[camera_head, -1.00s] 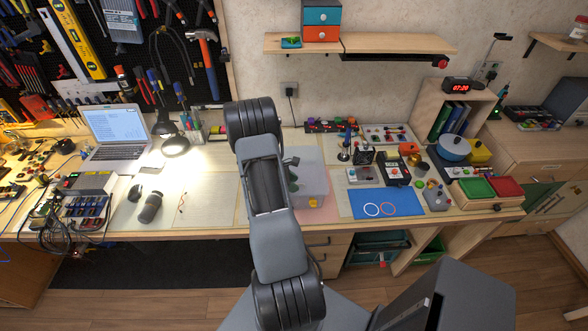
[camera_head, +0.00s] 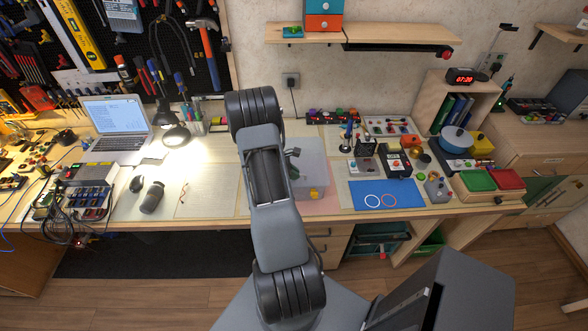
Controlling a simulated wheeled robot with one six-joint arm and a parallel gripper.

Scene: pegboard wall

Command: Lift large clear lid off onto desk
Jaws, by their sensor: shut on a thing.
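A large clear, greyish see-through box-like shape (camera_head: 314,172) stands near the middle of the desk (camera_head: 222,226). I take the large clear lid to be part of it, but I cannot make out where lid and base part. A yellow piece (camera_head: 313,193) shows at its front and something green inside. My arm crosses in front and hides its left side. Only a small dark part of my gripper (camera_head: 293,153) shows beside the arm, at the clear shape. The fingertips are hidden; the gripper is shut on what seems to be the lid.
A pale mat (camera_head: 210,198) left of my arm is mostly bare, with glasses on its left. A dark bottle-like object (camera_head: 151,197) lies farther left. A blue mat (camera_head: 386,197) with two rings, small devices and red and green trays fill the right. A shelf (camera_head: 400,35) hangs above.

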